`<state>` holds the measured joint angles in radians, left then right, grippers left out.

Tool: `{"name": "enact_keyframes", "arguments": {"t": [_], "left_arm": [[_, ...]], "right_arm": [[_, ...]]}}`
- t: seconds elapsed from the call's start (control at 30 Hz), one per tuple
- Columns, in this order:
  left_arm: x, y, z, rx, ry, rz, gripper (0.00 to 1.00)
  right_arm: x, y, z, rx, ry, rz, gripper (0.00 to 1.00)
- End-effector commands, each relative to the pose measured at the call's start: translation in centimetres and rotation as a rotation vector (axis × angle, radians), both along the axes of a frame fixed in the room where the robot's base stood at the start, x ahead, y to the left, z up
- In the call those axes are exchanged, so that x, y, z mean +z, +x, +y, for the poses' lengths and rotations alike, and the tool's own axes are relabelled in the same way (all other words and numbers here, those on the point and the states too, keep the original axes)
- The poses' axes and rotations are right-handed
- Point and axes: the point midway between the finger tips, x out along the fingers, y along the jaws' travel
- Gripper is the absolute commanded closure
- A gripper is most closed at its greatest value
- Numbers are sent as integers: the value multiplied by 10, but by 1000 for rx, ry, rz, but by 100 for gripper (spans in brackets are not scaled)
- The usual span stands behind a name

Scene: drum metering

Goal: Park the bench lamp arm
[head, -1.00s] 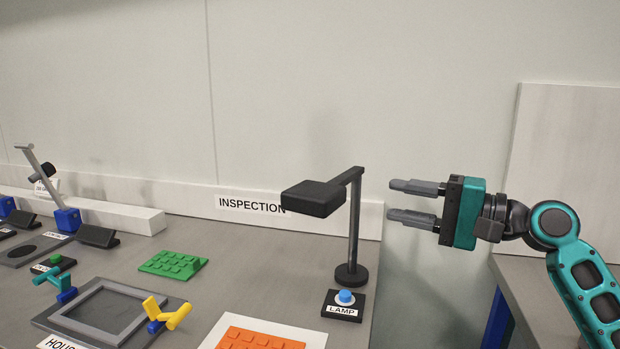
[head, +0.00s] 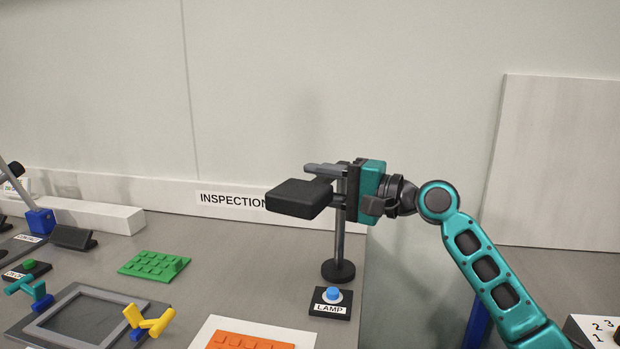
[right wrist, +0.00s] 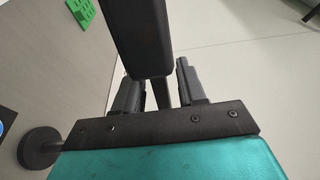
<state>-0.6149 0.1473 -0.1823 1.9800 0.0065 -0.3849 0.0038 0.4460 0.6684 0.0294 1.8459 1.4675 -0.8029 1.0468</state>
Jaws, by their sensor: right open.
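The bench lamp has a black box-shaped head (head: 299,198), a grey upright post (head: 339,240) and a round black base (head: 338,271). It stands near the bench's right edge. My right gripper (head: 322,183) is open at the top of the post, its fingers reaching left on either side of the lamp arm, close behind the head. In the right wrist view the lamp head (right wrist: 138,35) and arm lie between the two open fingers (right wrist: 158,85). I cannot tell whether the fingers touch the arm. My left gripper is not in view.
A LAMP button box (head: 331,302) sits in front of the lamp base. An orange block plate (head: 250,340) on a white sheet, a green plate (head: 153,263) and a framed fixture (head: 60,335) lie left. A INSPECTION label (head: 228,200) is on the back rail.

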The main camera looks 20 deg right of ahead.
Motion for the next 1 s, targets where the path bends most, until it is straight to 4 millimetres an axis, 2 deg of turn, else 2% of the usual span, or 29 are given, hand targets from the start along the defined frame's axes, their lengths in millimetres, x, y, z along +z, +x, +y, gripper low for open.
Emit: {"name": "enact_keyframes", "arguments": {"t": [0.2, 0.5, 0.9, 1.0], "left_arm": [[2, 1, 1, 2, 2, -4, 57], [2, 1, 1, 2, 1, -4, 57], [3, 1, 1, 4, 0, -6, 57], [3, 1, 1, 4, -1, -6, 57]], "right_arm": [[0, 14, 12, 1, 1, 1, 60], [0, 16, 12, 0, -1, 1, 60], [0, 16, 12, 0, -1, 1, 98], [0, 16, 12, 0, -1, 1, 100]]}}
